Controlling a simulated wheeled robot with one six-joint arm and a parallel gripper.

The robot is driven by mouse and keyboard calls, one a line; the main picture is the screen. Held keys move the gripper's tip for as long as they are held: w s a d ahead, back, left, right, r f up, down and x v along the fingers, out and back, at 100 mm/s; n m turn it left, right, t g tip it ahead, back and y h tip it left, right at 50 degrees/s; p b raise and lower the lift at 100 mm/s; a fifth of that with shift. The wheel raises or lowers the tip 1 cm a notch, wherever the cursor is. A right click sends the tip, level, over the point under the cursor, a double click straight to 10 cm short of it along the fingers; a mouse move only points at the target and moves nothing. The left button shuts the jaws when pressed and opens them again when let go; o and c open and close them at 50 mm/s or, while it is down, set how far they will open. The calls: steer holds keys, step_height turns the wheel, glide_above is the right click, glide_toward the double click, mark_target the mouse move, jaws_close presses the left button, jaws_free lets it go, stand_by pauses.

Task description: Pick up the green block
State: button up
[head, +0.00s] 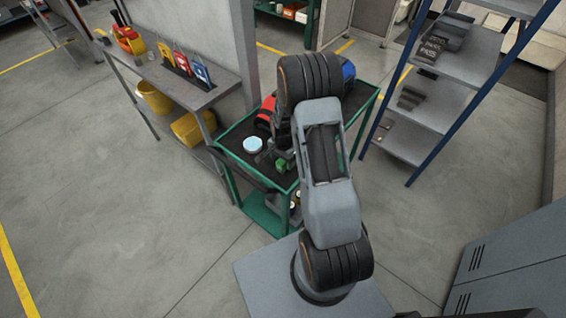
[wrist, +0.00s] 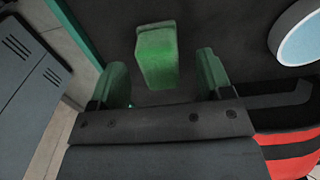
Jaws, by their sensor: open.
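The green block (wrist: 157,55) stands on the dark top of the green cart in the wrist view, just beyond my gripper and roughly between the lines of its fingers. My gripper (wrist: 163,88) is open, with its two green-tipped fingers apart and nothing held between them. In the head view the green block (head: 281,164) is a small green patch on the cart top, partly hidden near my gripper and arm. I cannot tell in the wrist view how far the fingertips are above the cart top.
A light-blue-topped round item (head: 253,144) sits on the cart (head: 232,133), left of my arm. A red item (head: 266,112) and a blue item (head: 348,70) are also on it. A grey bench (head: 215,88) stands left, a blue-framed shelf (head: 452,68) right. Open floor lies left.

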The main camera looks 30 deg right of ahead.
mark_target(283, 163)
steer(key=shift+f, duration=1.5)
steer(key=shift+c, duration=0.3)
steer(key=c, duration=1)
steer(key=shift+o, duration=0.2)
steer(key=shift+r, duration=0.1)
steer(key=shift+w+r, duration=0.1)
steer(key=shift+r, duration=0.35)
steer(key=s+d+r+b, duration=0.4)
steer(key=s+d+r, duration=0.4)
steer(key=d+r, duration=0.3)
steer(key=shift+s+d+r, duration=0.2)
steer(key=shift+r, duration=0.3)
